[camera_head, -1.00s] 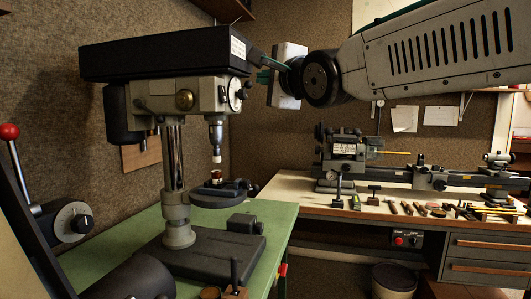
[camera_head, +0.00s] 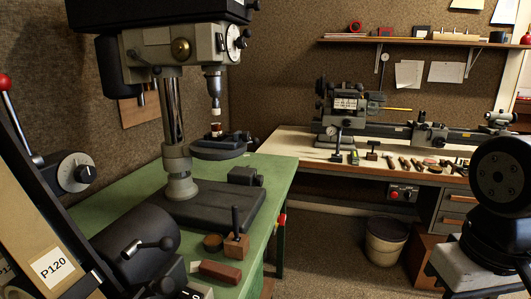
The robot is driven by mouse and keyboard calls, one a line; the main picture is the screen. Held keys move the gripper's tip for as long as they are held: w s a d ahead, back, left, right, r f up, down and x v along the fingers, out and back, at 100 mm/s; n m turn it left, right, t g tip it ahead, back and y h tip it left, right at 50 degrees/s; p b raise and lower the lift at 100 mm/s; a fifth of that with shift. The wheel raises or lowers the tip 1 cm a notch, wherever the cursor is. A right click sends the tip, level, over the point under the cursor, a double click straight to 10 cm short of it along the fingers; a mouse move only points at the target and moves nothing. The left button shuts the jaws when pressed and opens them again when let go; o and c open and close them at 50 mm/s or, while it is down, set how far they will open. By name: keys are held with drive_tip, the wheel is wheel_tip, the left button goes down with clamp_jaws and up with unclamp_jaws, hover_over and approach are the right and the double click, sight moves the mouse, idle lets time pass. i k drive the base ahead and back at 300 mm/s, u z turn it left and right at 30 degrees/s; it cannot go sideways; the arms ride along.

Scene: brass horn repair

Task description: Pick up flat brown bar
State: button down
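A flat brown bar (camera_head: 217,271), with a paler, slanted left end, lies on the green bench top near its front edge, at the bottom of the picture. It is beside a small brown block with an upright dark post (camera_head: 236,246).
A drill press (camera_head: 178,150) stands on the green bench (camera_head: 270,186). A dark grinder-like machine labelled P120 (camera_head: 135,235) is left of the bar. A lathe (camera_head: 345,110) and several small tools are on the rear bench. A bin (camera_head: 386,243) stands on the floor.

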sight(221, 271)
drive_tip(key=k, duration=0.45)
drive_tip(key=z, duration=0.3)
drive_tip(key=i, duration=1.6)
drive_tip(key=u, duration=0.7)
